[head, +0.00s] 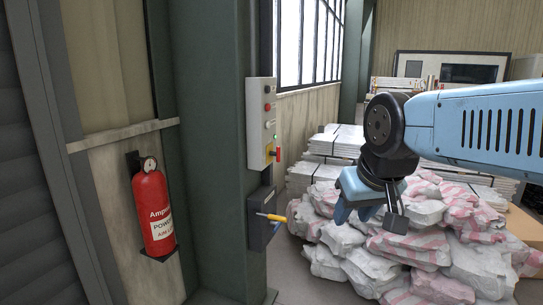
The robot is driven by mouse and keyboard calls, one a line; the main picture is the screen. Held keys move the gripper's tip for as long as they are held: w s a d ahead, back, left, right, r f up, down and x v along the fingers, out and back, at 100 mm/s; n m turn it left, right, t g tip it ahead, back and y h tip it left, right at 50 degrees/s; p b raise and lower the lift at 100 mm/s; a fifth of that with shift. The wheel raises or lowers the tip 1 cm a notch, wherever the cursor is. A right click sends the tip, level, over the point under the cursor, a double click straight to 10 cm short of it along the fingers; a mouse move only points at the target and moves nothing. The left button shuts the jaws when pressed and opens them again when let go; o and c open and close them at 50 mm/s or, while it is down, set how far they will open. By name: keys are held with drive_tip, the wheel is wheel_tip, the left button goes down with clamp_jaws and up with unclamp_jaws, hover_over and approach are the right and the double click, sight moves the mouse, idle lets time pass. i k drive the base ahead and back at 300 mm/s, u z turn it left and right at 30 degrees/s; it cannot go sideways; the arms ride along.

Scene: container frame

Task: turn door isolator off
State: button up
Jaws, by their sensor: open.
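A grey control box (261,122) is fixed to the side of a green steel column. On its lower part is a yellow plate with a red isolator handle (277,153). The handle looks roughly upright, but its exact setting is too small to tell. A small green light shows just above it, and a red button sits higher up.
Below the control box, a dark box (262,235) with a yellow-orange handle (270,217) sticks out from the column. A red fire extinguisher (153,210) hangs at the left. Piled white and pink sacks (440,245) and stacked pale sheets (335,142) lie behind my gripper.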

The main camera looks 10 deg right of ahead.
sight(277, 154)
drive_tip(key=u, duration=0.1)
drive_tip(key=i, duration=0.8)
drive_tip(key=z, duration=0.45)
drive_tip(key=i, duration=0.65)
drive_tip(key=z, duration=0.5)
drive_tip(key=k, duration=0.9)
drive_tip(key=z, duration=0.2)
drive_tip(key=i, duration=0.85)
drive_tip(key=u, duration=0.1)
